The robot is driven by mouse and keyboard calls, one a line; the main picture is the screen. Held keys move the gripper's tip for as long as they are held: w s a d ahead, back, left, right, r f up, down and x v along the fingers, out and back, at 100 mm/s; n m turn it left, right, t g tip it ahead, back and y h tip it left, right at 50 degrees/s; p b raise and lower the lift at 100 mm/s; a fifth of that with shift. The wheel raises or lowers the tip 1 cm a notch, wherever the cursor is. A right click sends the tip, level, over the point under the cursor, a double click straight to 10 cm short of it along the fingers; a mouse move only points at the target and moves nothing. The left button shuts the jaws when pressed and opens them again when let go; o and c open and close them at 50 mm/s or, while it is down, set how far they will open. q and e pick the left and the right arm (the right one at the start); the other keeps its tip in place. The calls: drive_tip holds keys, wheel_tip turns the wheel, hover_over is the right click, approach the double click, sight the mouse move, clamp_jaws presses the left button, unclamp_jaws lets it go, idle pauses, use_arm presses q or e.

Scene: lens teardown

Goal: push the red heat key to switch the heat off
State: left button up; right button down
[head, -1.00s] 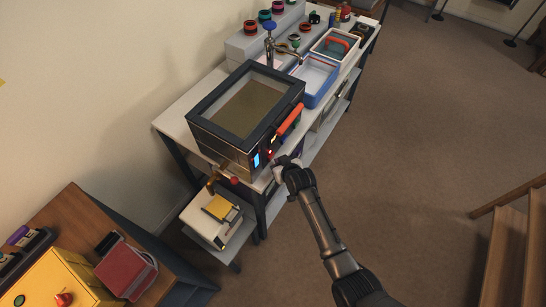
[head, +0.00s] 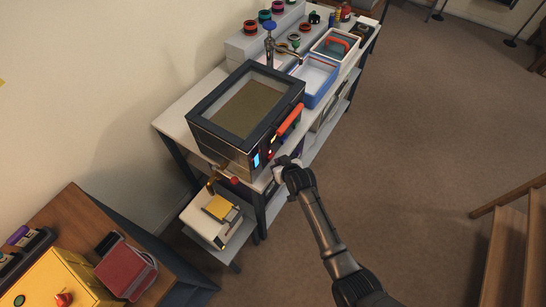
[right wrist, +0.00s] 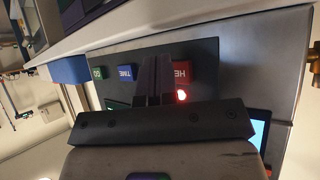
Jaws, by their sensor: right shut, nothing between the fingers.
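The red heat key (right wrist: 183,73) is on a dark control panel (right wrist: 210,52) in the right wrist view, with a lit red lamp (right wrist: 181,96) close by. My right gripper (right wrist: 155,60) is shut and empty. Its fingertips are in front of the panel, between the blue TIME key (right wrist: 126,73) and the red key, overlapping the red key's edge in this view. I cannot tell whether they touch it. In the head view, my right gripper (head: 276,168) is at the front of the glass-topped box (head: 227,152). The red key cannot be made out there. My left gripper is out of view.
A green GO key (right wrist: 99,73) is beyond the blue key. The box has an orange handle (head: 289,121) and a lit blue screen (head: 256,161). A red knob (head: 234,181) and a low white unit (head: 205,225) are below left. Open floor lies to the right.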

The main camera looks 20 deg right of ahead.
drive_tip(key=shift+w+a, duration=0.15)
idle(0.4)
drive_tip(key=shift+w+a, duration=0.15)
drive_tip(key=shift+w, duration=0.05)
idle(0.4)
drive_tip(key=shift+s+d+p, duration=0.25)
drive_tip(key=shift+s+p, duration=0.1)
drive_tip(key=shift+p, duration=0.25)
